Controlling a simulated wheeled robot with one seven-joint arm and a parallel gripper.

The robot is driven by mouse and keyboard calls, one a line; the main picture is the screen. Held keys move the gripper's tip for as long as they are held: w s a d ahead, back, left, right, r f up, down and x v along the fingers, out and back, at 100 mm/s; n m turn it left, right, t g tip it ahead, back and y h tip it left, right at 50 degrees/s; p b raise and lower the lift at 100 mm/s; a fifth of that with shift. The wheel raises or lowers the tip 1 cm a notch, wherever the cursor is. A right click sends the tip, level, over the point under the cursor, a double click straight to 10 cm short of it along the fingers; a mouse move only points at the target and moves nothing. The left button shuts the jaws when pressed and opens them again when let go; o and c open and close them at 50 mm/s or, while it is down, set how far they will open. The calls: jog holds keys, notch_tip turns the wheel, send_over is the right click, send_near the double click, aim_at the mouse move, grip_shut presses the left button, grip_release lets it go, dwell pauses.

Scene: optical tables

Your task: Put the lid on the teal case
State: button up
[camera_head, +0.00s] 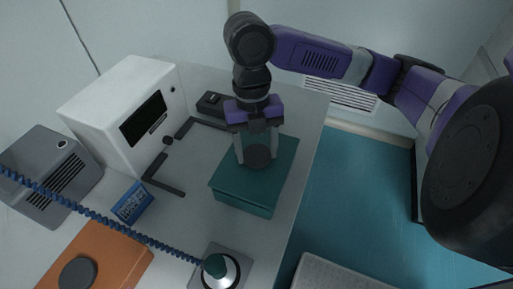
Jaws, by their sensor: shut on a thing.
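The teal case (243,206) stands on the grey-white table near its right edge. A teal lid (279,160) with a dark round knob (257,158) is over the top of the case, roughly lined up with it. A thin edge of the lid shows above the case's front wall; I cannot tell whether it rests fully on the case or sits slightly above it. My gripper (257,152) points down from above, with its two grey fingers on either side of the knob, shut on it. The case's inside is hidden by the lid.
Dark angled brackets (165,187) lie left of the case, before a white instrument box (120,100). The blue floor is right.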

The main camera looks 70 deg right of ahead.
jog(key=shift+f+b, duration=0.8)
jog(key=shift+f, duration=0.05)
dwell(0.6)
jog(key=o, duration=1.6)
jog(key=shift+o, duration=0.2)
jog(key=r, duration=0.5)
jog(key=w+r, duration=0.1)
jog(key=r, duration=0.1)
jog(key=shift+d+r+p, duration=0.3)
jog(key=shift+d+r, duration=0.1)
jog(key=shift+s, duration=0.1)
